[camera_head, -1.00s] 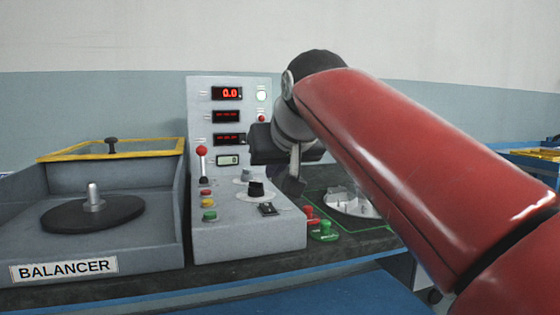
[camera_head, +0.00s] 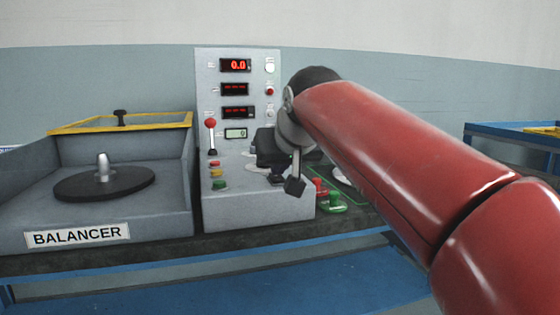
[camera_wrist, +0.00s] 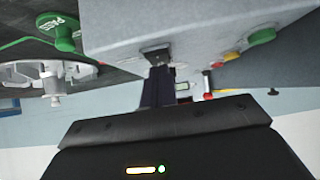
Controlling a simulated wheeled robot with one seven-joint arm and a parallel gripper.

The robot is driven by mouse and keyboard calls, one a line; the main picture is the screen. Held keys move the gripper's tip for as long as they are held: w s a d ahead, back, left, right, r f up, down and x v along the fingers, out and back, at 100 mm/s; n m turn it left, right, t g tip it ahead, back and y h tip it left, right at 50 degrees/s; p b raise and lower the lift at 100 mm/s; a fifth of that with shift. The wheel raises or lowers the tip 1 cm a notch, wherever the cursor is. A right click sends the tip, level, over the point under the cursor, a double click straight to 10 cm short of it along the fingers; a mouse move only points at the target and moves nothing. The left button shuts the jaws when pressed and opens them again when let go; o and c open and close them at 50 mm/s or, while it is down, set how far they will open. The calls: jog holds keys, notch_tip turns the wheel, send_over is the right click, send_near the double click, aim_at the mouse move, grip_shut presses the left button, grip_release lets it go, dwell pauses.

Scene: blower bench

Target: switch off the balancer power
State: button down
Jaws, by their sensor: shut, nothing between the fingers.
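The balancer's grey control console (camera_head: 225,210) stands in the middle of the head view, with its red number displays (camera_head: 235,65) lit. A small black switch (camera_wrist: 156,52) sits on the console's sloped panel near its front edge. In the head view the switch (camera_head: 277,179) is partly hidden beside my fingers. My gripper (camera_head: 296,187) is shut and empty, pointing down at the front right of the console. In the wrist view the closed fingertips (camera_wrist: 159,72) are right at the switch; I cannot tell whether they touch it. The switch's position is not readable.
A red-knobbed lever (camera_head: 211,137) and several coloured buttons (camera_head: 218,174) are left on the panel. The balancer tray (camera_head: 155,210) with its black disc stands left. Red and green knobbed pieces (camera_head: 334,202) lie close right of the console. The blue lower shelf (camera_head: 230,285) is clear.

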jog(key=shift+f, duration=0.1)
jog(key=shift+w+a+r+p, duration=0.15)
jog(key=shift+w+p, duration=0.1)
jog(key=shift+w, duration=0.15)
jog(key=shift+w+a+r+p, duration=0.1)
jog(key=shift+w+r+p, duration=0.05)
jog(key=shift+w+p, duration=0.15)
